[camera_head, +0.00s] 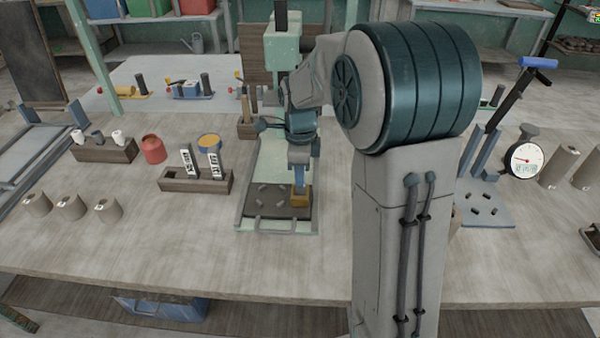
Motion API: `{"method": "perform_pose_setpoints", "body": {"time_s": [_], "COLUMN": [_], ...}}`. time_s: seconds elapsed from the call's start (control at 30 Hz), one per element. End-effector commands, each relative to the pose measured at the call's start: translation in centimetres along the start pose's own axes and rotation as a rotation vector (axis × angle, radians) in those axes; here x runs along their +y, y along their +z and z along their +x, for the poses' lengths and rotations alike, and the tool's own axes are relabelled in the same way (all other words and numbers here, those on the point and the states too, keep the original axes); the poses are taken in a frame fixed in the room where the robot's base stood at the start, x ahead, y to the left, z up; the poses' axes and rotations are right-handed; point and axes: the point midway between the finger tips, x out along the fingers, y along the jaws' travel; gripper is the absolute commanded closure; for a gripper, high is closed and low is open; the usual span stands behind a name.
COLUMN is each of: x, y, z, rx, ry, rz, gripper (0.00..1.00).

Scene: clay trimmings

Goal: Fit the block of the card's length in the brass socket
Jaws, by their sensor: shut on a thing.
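My gripper (298,183) points down over the dark end of a pale green base (277,226). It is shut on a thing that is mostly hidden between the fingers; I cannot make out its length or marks. The brass socket (300,199) is directly below the fingertips, at the right side of the dark plate. I cannot tell whether the held thing is inside the socket or just above it. Two upright pieces with black-and-white markings, one left (189,163) and one right (214,165), stand in a wooden rack (183,185). I cannot tell which thing is the card.
Small grey trimmings lie on the dark plate beside the socket. A red pot (153,149), a yellow-topped tin (209,142) and a wooden holder (92,155) stand left. A white dial (524,160) stands right. My arm hides the middle right. The front table strip is clear.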

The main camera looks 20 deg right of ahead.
Motion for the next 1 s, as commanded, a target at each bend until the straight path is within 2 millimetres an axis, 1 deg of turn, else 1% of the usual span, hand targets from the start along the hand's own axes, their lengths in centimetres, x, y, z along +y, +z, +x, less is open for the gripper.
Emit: {"method": "perform_pose_setpoints", "body": {"time_s": [0.1, 0.33, 0.43, 0.47, 0.5, 0.53, 0.83, 0.93, 1.0], "x": [0.0, 0.0, 0.0, 0.0, 0.0, 0.0, 0.0, 0.0, -0.1], "y": [0.0, 0.0, 0.0, 0.0, 0.0, 0.0, 0.0, 0.0, 0.1], "z": [0.6, 0.6, 1.0, 1.1, 0.9, 0.9, 0.8, 0.2, -0.8], "rx": [0.0, 0.0, 0.0, 0.0, 0.0, 0.0, 0.0, 0.0, -0.001], "ry": [-0.001, -0.002, -0.002, -0.001, -0.001, -0.001, -0.001, -0.002, -0.005], "rz": [0.0, -0.001, -0.001, -0.001, -0.001, -0.001, -0.001, -0.001, -0.001], "gripper": [1.0, 1.0, 1.0, 0.75, 0.64, 0.56, 0.56, 0.56, 0.56]}}
